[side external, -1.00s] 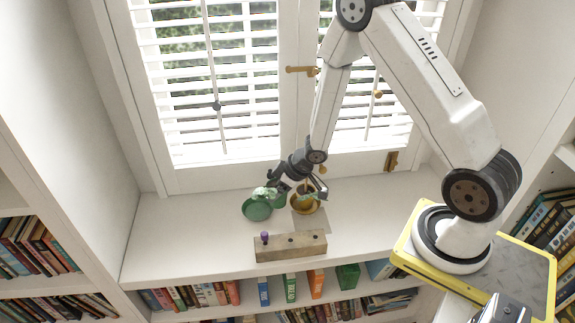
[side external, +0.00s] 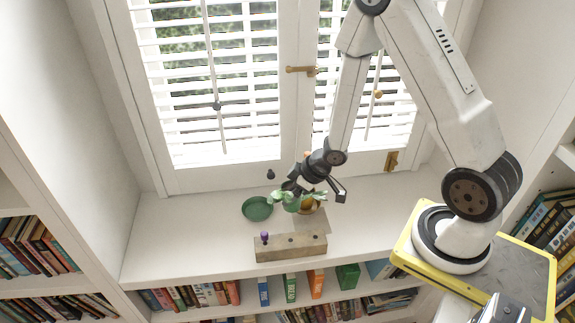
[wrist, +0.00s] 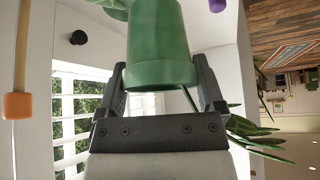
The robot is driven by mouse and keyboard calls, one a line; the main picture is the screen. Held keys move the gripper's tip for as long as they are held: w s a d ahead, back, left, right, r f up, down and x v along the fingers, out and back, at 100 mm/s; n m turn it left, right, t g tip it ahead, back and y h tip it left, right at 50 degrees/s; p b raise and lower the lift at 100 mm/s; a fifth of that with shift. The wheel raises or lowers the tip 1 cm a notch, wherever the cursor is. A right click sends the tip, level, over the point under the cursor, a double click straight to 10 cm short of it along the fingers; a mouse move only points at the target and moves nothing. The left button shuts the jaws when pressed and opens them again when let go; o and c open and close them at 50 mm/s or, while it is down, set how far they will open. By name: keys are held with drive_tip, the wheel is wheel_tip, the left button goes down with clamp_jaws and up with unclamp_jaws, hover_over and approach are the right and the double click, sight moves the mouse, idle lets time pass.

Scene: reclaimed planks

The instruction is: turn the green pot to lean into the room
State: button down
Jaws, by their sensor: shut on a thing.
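The green pot (side external: 291,204) is in my gripper (side external: 298,190), above the sill and to the right of the green saucer (side external: 257,208). Leaves of its plant show around the pot. In the wrist view the pot (wrist: 160,45) fills the space between the two fingers of my gripper (wrist: 160,82), which are shut on its sides. The green saucer lies empty on the sill. Which way the plant leans is hard to tell.
A gold-coloured pot or dish (side external: 311,207) is partly hidden behind the green pot. A wooden block (side external: 290,247) with a purple peg (side external: 264,237) lies at the sill's front. A dark knob (side external: 271,174) is behind the saucer. The sill's left part is clear.

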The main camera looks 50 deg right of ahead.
sight(285, 189)
drive_tip(key=shift+r, duration=0.2)
drive_tip(key=shift+r, duration=1.3)
drive_tip(key=shift+w, duration=0.15)
drive_tip(key=shift+w+f, duration=0.35)
drive_tip(key=shift+w, duration=0.2)
drive_tip(key=shift+w+d+f+n+y, duration=0.2)
drive_tip(key=shift+w+f+n, duration=0.15)
drive_tip(key=shift+w+f, duration=1.7)
drive_tip(key=shift+w+d+f+n+y, duration=0.2)
drive_tip(key=shift+w+f+n, duration=0.2)
drive_tip(key=shift+w+f, duration=1.65)
drive_tip(key=shift+w+d+f+n+y, duration=0.1)
drive_tip(key=shift+w+d+f+n, duration=0.2)
drive_tip(key=shift+w+f, duration=1.7)
drive_tip(key=shift+w+a+r, duration=0.1)
drive_tip(key=shift+w+r, duration=0.05)
drive_tip(key=shift+w, duration=0.2)
drive_tip(key=shift+f, duration=1.35)
